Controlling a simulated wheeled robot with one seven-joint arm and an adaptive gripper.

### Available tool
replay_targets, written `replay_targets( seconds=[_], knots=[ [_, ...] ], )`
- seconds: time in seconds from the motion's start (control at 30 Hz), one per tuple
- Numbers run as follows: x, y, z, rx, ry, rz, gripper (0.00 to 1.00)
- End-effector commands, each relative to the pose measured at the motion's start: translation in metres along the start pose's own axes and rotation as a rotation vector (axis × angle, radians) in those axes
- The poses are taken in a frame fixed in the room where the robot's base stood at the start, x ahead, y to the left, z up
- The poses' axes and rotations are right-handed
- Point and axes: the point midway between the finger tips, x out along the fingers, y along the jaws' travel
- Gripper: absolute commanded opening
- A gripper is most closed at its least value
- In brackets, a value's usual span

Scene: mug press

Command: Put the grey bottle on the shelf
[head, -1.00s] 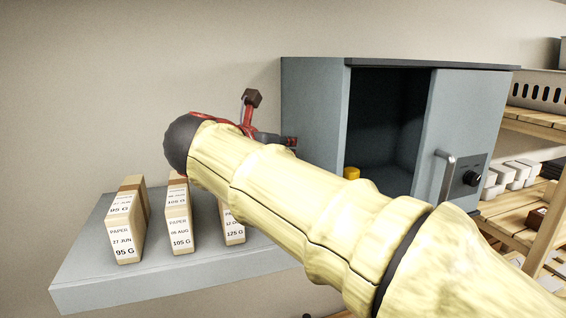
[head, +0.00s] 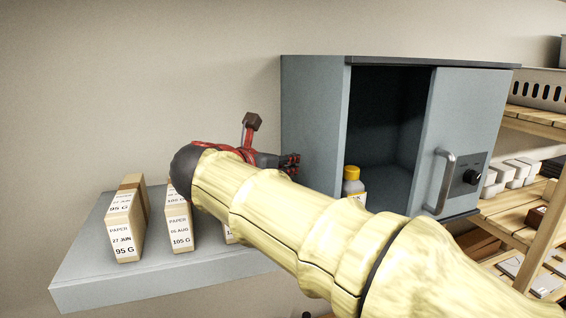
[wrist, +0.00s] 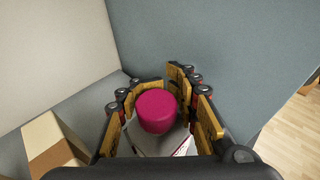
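In the wrist view a bottle with a magenta cap (wrist: 157,111) and a pale grey body (wrist: 160,144) stands between the fingers of my gripper (wrist: 162,80). The pads lie close along both sides of its body, and the fingertips curl in beyond it. In the head view my gripper (head: 290,163) is above the right part of the grey shelf (head: 150,285), beside the left wall of the cabinet (head: 315,115). The bottle is hidden there behind my arm. Whether its base touches the shelf is hidden.
Labelled paper boxes (head: 124,230) stand on the shelf to the left; one box (wrist: 50,145) is close to my gripper in the wrist view. The cabinet's side is close on the right. A yellow-capped bottle (head: 353,185) stands inside the cabinet. A wooden rack (head: 530,225) is at far right.

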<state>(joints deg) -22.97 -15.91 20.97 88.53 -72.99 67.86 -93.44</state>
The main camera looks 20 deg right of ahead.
Motion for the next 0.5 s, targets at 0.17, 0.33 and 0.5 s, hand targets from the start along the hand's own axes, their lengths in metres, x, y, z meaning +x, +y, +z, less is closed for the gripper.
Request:
replay_targets(
  seconds=[0.17, 0.33, 0.5],
  knots=[
    [0.0, 0.0, 0.0001, 0.0, 0.0, 0.0, 0.39],
    [-0.0001, 0.0, 0.0001, 0.0, 0.0, 0.0, 0.43],
    [-0.0002, 0.0, 0.0005, 0.0, 0.0, 0.0, 0.43]
  ],
)
